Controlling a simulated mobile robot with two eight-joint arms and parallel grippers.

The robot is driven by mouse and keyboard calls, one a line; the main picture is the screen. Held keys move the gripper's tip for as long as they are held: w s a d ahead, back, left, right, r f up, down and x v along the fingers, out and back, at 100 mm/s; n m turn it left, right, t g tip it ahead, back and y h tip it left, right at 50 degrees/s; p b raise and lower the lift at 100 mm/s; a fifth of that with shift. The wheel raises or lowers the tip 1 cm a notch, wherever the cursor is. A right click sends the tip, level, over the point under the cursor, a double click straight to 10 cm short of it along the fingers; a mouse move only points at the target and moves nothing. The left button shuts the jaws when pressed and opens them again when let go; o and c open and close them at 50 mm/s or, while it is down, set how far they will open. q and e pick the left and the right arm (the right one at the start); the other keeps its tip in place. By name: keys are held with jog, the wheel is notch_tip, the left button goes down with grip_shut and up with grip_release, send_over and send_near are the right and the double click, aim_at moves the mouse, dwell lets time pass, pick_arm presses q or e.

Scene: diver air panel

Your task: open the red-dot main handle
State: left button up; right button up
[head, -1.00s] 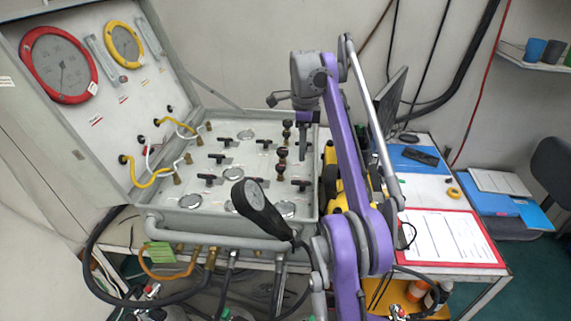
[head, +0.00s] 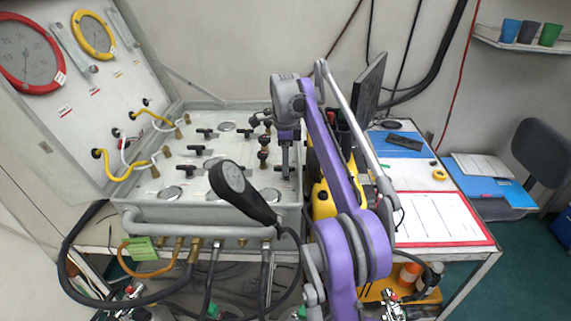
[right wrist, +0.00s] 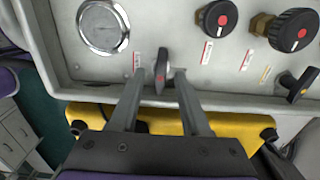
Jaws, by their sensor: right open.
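The grey air panel (head: 225,192) lies in an open case. My left gripper is not in view.
Two round red-dot knobs (right wrist: 219,19) (right wrist: 293,30) and another bar handle (right wrist: 299,84) sit nearby. A black hand-held gauge (head: 235,190) rises before the panel. A yellow case (head: 322,200) stands right of it. A red-edged clipboard (head: 437,218) lies on the table.

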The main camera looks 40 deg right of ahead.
grip_shut()
